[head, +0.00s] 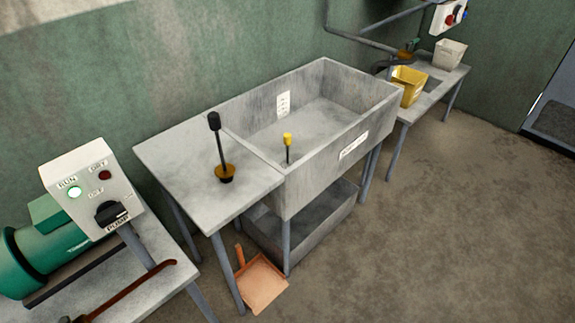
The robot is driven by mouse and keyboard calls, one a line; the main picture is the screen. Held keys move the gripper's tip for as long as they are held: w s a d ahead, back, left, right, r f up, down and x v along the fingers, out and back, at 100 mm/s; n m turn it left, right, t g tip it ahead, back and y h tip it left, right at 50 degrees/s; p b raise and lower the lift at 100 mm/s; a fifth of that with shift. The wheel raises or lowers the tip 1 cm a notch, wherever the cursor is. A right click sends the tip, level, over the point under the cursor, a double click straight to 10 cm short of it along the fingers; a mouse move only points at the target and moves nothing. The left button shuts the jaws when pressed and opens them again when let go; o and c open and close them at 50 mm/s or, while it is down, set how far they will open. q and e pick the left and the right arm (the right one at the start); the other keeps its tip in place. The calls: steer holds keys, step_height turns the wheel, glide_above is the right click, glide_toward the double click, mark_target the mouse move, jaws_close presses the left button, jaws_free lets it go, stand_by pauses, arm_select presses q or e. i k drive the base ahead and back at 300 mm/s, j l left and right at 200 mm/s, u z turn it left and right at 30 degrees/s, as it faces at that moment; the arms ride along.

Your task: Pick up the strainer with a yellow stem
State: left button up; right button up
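A thin dark stem with a yellow top (287,139) stands upright inside the grey basin (368,120), near its front left corner. The stem's lower end is hidden behind the basin's wall, so I cannot see a strainer body there. Another upright tool (216,136) has a black knob, a dark stem and a round orange-yellow base with a dark underside. It is on the grey side table left of the basin. Neither of my grippers is in view.
A pump control box (92,188) and green machine (45,250) stand at the lower left. An orange dustpan (262,285) lies on the floor below the side table (165,152). A yellow bucket (408,82) stands at the back right. Brown floor at the right is clear.

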mark_target(286, 164)
steer(key=i+l+u, duration=0.15)
steer(key=u, duration=0.55)
steer(key=i+l+u, duration=0.2)
steer(key=l+u, duration=0.2)
steer(key=l, duration=0.65)
steer(key=l+u, duration=0.4)
steer(key=l, duration=0.65)
steer(key=i, duration=0.1)
